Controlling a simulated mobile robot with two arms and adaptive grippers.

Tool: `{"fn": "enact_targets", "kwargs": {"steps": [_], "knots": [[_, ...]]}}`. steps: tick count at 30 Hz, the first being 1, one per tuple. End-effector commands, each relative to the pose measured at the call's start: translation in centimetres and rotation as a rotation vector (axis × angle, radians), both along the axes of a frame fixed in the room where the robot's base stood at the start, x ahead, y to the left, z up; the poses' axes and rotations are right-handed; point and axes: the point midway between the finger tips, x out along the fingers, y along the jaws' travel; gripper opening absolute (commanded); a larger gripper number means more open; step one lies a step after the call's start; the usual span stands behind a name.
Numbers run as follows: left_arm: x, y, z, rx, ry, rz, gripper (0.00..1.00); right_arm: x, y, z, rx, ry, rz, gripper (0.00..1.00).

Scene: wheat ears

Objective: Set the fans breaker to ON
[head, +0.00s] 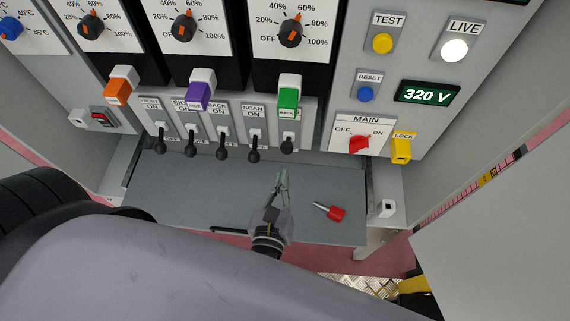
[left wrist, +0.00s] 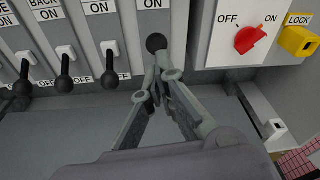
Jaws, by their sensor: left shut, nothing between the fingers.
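A row of black-knobbed breaker levers sits low on the panel. No label I can read says fans. The rightmost lever (head: 287,145) has its name label partly behind a green tag; in the left wrist view its round knob (left wrist: 156,42) sits higher than its neighbours' knobs. The scan lever (head: 253,155) and the levers left of it hang down toward OFF. My left gripper (head: 281,175) is shut and empty, pointing up at the rightmost lever. In the left wrist view its fingertips (left wrist: 157,74) are just below that knob; I cannot tell if they touch it. My right gripper is out of view.
A grey shelf (head: 190,190) lies under the levers, with a red-handled object (head: 335,212) on it. The red main switch (head: 359,145) and yellow lock (head: 401,148) are to the right. Orange (head: 117,90), purple (head: 199,95) and green (head: 288,98) tags project above the levers.

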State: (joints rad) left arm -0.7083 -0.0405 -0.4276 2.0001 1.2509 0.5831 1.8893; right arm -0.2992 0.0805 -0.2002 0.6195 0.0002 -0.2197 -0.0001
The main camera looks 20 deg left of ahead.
Motion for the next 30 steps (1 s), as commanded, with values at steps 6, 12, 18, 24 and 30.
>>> {"fn": "enact_targets", "kwargs": {"steps": [6, 12, 18, 24, 30], "knots": [[-3.9, -0.8, 0.7, -0.001, 0.002, -0.001, 0.00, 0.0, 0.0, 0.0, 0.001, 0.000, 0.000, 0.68], [-5.4, -1.2, 1.0, 0.000, 0.000, 0.000, 0.00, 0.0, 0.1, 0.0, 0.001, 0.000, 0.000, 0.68], [-5.5, -1.2, 1.0, -0.001, -0.001, 0.000, 0.00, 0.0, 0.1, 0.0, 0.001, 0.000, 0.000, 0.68], [-5.4, -1.2, 1.0, -0.001, -0.001, 0.000, 0.00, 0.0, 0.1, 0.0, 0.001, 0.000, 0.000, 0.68], [-5.4, -1.2, 1.0, -0.001, -0.001, 0.000, 0.00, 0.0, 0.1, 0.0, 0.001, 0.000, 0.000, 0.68]]}}
